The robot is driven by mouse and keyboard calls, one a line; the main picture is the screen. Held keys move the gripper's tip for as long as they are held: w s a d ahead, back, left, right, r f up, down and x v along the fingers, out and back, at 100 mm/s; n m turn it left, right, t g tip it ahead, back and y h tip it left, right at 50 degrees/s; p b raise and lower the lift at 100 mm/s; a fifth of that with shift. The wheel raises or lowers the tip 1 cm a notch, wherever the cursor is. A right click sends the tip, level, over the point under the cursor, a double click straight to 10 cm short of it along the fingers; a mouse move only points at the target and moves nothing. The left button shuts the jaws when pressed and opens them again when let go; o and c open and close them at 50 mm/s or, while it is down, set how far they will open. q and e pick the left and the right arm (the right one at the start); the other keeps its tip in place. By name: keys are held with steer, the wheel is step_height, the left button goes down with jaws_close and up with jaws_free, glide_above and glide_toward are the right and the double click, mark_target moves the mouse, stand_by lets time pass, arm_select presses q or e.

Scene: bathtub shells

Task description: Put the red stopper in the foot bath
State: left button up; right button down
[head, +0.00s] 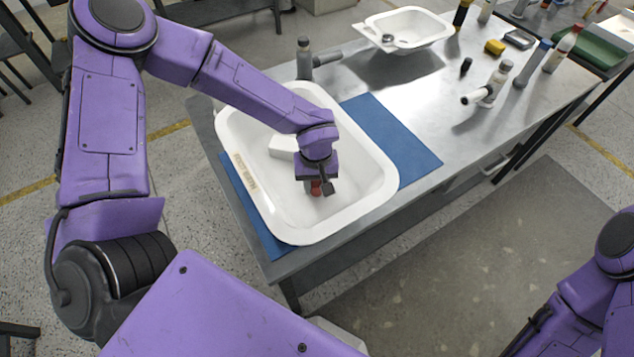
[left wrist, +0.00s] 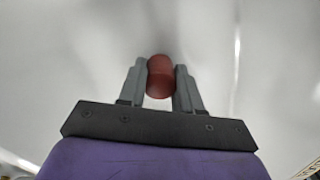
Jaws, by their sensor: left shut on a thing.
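The red stopper (left wrist: 160,77) is held between the two grey fingers of my left gripper (left wrist: 160,85) in the left wrist view. In the head view the left gripper (head: 318,186) is over the inside of a large white tub (head: 378,182), with a bit of the red stopper (head: 316,187) showing below it. The tub has brown lettering on its left rim. I cannot tell whether the stopper touches the tub floor. My right arm shows at the lower right of the head view, but its gripper is out of view.
The tub rests on a blue mat (head: 405,150) on a metal table. A white block (head: 283,147) is inside the tub. A smaller white basin (head: 415,27) stands at the back. Several bottles and a yellow block (head: 495,47) are at the right.

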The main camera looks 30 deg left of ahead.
mark_target(317, 182)
arm_select(q)
steer(key=shift+w+f, duration=0.15)
steer(key=shift+w, duration=0.1)
steer(key=o, duration=1)
steer(key=shift+s, duration=0.1)
step_height(317, 182, up, 12)
steer(key=shift+r, duration=0.1)
steer(key=shift+d, duration=0.1)
